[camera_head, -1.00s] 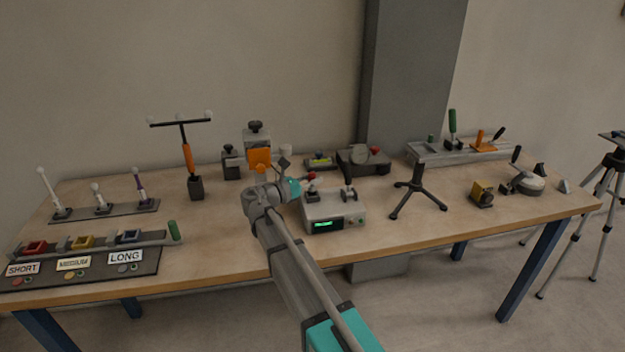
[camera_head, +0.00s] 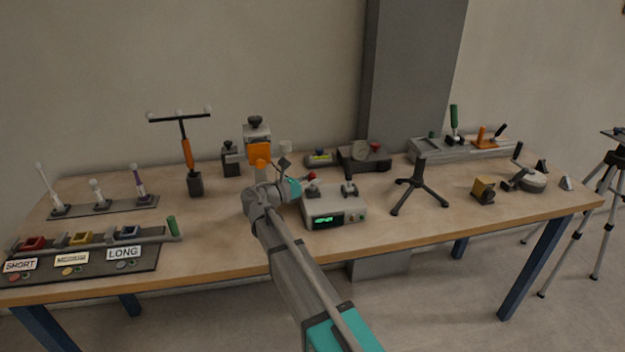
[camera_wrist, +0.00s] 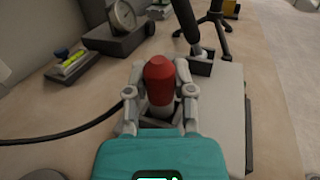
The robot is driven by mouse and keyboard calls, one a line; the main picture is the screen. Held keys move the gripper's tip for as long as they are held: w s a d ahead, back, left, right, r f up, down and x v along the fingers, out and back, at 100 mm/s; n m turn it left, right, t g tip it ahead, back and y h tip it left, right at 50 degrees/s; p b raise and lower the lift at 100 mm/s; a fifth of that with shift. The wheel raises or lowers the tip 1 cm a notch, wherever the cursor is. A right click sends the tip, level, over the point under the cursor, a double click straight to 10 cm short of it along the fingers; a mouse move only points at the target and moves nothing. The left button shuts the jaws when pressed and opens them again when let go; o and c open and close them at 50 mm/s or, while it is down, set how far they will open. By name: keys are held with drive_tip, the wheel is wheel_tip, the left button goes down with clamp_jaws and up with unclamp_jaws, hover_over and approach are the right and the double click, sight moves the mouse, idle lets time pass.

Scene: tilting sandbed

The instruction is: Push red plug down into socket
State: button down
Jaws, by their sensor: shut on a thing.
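The red plug (camera_wrist: 159,82) stands upright between the fingers of my gripper (camera_wrist: 160,105) in the wrist view. My gripper is shut on it, one finger on each side. In the head view the red plug (camera_head: 311,175) shows as a small red tip at the left end of the grey box with a green display (camera_head: 334,206), beside my gripper (camera_head: 298,186).
A black lever (camera_head: 349,187) stands on the same box, right of the plug. A black cable (camera_wrist: 75,137) runs left from the gripper area in the wrist view. A dark gauge block (camera_head: 362,158) lies behind. A small black tripod (camera_head: 418,188) stands to the right.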

sight(313, 172)
drive_tip(key=shift+f+b, duration=0.8)
drive_tip(key=shift+f, duration=0.05)
drive_tip(key=shift+c, duration=2)
unclamp_jaws()
drive_tip(key=shift+r, duration=0.2)
wheel_tip(313, 172, up, 9)
drive_tip(key=p, duration=0.9)
drive_tip(key=shift+f, duration=0.15)
drive_tip(key=shift+d, duration=0.15)
